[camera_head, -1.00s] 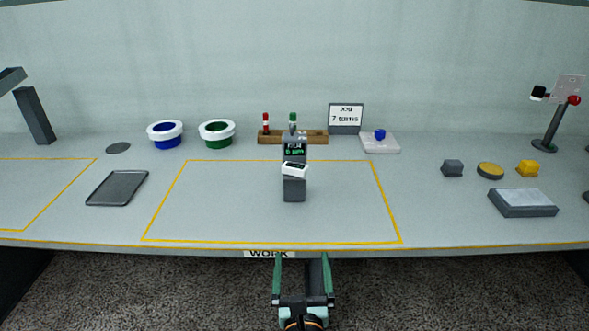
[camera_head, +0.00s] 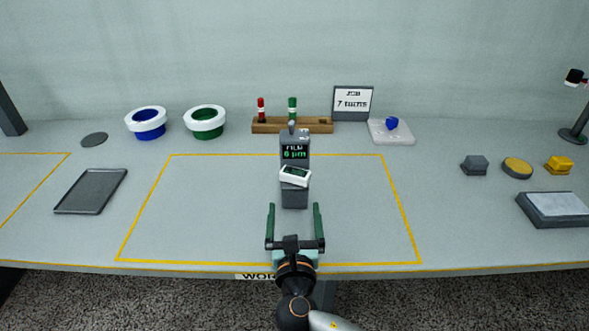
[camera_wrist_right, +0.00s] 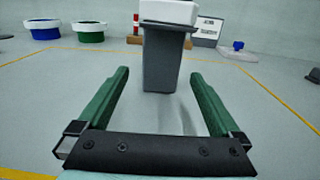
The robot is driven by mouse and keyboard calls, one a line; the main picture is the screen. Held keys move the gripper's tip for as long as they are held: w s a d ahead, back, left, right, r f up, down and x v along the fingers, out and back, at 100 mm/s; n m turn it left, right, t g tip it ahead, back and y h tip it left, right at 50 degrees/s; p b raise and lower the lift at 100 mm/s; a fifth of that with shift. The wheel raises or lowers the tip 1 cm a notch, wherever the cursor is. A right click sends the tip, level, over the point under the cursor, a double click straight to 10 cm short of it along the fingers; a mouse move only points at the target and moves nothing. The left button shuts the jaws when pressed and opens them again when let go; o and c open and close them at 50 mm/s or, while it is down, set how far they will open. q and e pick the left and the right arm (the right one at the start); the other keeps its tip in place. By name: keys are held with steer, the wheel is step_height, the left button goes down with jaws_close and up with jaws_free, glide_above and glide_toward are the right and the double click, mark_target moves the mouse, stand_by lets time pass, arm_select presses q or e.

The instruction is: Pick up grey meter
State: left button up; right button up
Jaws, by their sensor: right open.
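The grey meter (camera_head: 294,194) stands upright inside the yellow-outlined work area, with a dark display reading "FILM 6 µm" in green and a white block on its front. In the right wrist view the meter's grey lower body (camera_wrist_right: 164,62) is ahead, between and beyond the fingers, with its top cut off. My right gripper (camera_head: 295,208) is open and empty, its two green fingers pointing at the meter from the near side. The fingers also show in the right wrist view (camera_wrist_right: 160,80), apart from the meter. My left gripper is not in view.
Behind stand a blue-centred pot (camera_head: 147,124), a green-centred pot (camera_head: 205,122), a wooden rack (camera_head: 268,125) with red and green spindles, and a "7 turns" sign (camera_head: 353,102). A dark tray (camera_head: 91,191) lies left. The marked area around the meter is clear.

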mark_target(295, 192)
steer(key=w+b, duration=0.1)
steer(key=w, duration=0.7)
steer(key=shift+w, duration=0.4)
steer(key=shift+c, duration=0.2)
steer(key=c, duration=1.5)
steer(key=shift+r, duration=0.15)
jaws_close()
